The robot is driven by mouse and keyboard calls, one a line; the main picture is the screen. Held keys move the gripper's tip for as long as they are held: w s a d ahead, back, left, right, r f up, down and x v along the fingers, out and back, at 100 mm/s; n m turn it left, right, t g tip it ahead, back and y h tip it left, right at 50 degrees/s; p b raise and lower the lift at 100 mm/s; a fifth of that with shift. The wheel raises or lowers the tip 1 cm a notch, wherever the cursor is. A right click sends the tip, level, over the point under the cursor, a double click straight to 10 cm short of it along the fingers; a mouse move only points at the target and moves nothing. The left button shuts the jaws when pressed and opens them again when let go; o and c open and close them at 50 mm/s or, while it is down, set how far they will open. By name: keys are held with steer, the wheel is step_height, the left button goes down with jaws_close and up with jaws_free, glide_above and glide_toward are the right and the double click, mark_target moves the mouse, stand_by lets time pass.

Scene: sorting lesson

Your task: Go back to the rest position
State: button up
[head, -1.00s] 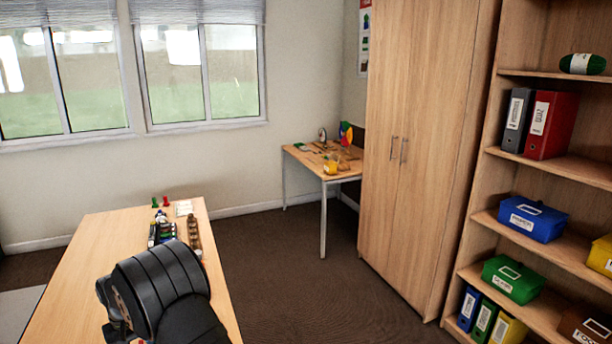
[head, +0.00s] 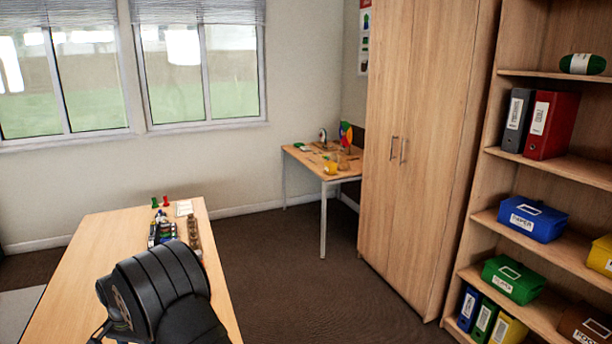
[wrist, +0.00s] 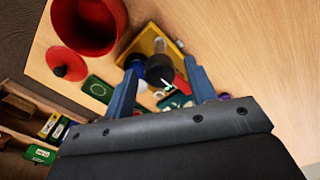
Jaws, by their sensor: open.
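My gripper (wrist: 160,70) shows in the wrist view with its two blue fingers spread apart. It is open, and no object is clearly held. Beyond and between the fingers are a dark round thing and a yellow tray (wrist: 133,50), with small white, green and red pieces. In the head view my black arm covers the near part of the table, and the fingers are hidden there.
A shelf (head: 560,170) stands at the right.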

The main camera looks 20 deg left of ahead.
steer(key=shift+m, duration=0.9)
steer(key=o, duration=1.1)
steer(key=s+d+r+n+t+y, duration=0.2)
steer(key=d+r+n, duration=0.25)
steer(key=r, duration=0.35)
steer(key=s+d+r+n+t+y, duration=0.1)
steer(key=d+r+n, duration=0.2)
steer(key=d+r, duration=0.4)
steer(key=x, duration=0.4)
steer(key=a+x, duration=0.1)
steer(key=x, duration=0.3)
steer(key=shift+w+a+f, duration=0.15)
steer(key=shift+w+a, duration=0.1)
steer(key=shift+w, duration=0.05)
